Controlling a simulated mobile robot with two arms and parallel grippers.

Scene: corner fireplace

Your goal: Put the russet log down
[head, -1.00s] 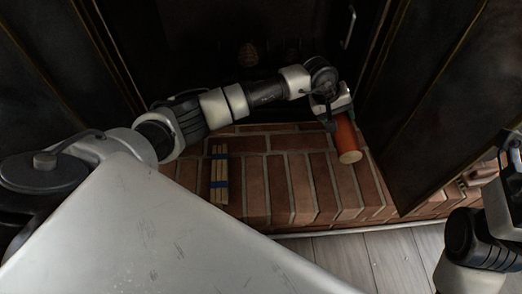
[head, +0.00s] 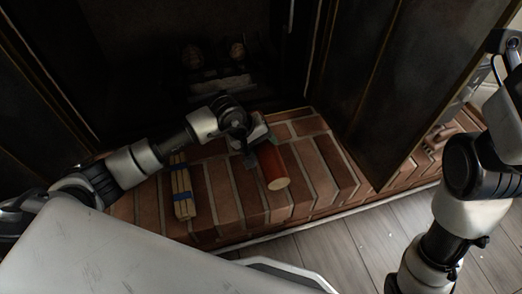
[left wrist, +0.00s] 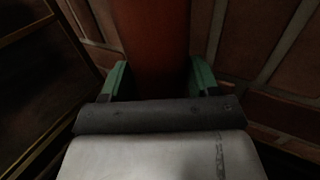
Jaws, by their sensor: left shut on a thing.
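The russet log (head: 273,168) is a short reddish cylinder with a pale cut end facing the front of the brick hearth. In the head view my left gripper (head: 258,146) is at its far end, shut on it. In the left wrist view the log (left wrist: 152,40) runs between the two green fingertips (left wrist: 160,78), with brick close beyond on both sides. The log is low over the hearth (head: 232,197); I cannot tell whether it touches the bricks. My right arm shows at the right of the head view, but its fingers cannot be made out.
A bundle of pale sticks with blue bands (head: 182,188) lies on the hearth left of the log. A dark open door panel (head: 375,90) stands to the right. The dark firebox (head: 215,75) is behind. Bare brick lies around the log; wooden floor (head: 350,240) is in front.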

